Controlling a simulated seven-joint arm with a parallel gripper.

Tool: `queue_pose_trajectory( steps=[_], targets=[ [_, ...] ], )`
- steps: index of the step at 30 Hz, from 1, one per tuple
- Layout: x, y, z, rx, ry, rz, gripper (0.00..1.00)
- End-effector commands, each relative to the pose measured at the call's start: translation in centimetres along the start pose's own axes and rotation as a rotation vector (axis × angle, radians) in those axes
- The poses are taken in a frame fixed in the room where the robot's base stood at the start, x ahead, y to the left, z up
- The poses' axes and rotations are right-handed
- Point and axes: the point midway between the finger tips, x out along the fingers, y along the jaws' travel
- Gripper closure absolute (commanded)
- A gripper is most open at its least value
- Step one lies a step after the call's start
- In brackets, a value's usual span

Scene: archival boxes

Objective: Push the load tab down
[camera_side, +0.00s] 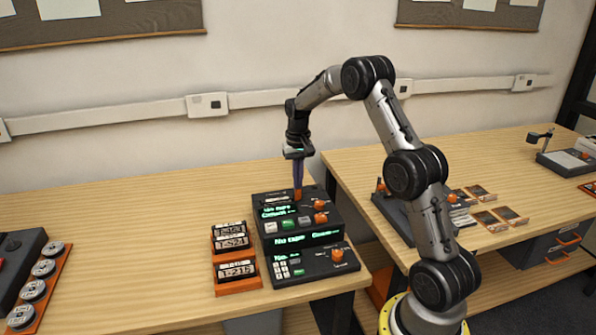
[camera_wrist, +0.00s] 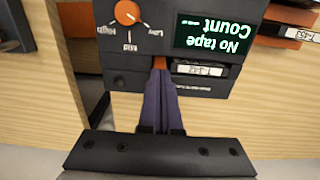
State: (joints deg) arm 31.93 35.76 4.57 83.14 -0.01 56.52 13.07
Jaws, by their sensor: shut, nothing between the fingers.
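The black tape console (camera_side: 262,205) stands on the left desk with a lit green display, buttons and orange knobs. My gripper (camera_side: 298,194) points straight down over its back part, with its purple fingers together. In the wrist view my gripper (camera_wrist: 160,70) reaches the console (camera_wrist: 125,55) edge, beside a slot holding a labelled cassette (camera_wrist: 200,69). A small orange piece (camera_wrist: 160,62) shows at the fingertips; I take it for the load tab, but the fingers partly cover it. I cannot tell whether they touch it. The display (camera_wrist: 213,35) reads "No tape", upside down.
A lower keypad unit (camera_side: 315,265) sits in front. Reels on an orange rack (camera_side: 38,290) lie far left. A gap separates the two desks; the left desk's middle (camera_side: 140,220) is clear.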

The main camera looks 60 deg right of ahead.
Motion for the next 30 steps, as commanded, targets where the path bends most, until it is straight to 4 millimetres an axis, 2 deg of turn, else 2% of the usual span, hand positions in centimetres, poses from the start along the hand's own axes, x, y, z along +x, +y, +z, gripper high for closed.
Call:
queue_pose_trajectory(
  steps=[9, 14, 17, 30],
  targets=[
    [0.7, 0.0, 0.1, 0.000, -0.004, 0.001, 1.00],
    [-0.2, 0.0, 0.0, 0.000, -0.001, 0.000, 1.00],
    [-1.8, 0.0, 0.0, 0.000, 0.003, -0.001, 1.00],
    [-11.1, 0.0, -0.1, 0.000, 0.007, -0.002, 1.00]
  ],
)
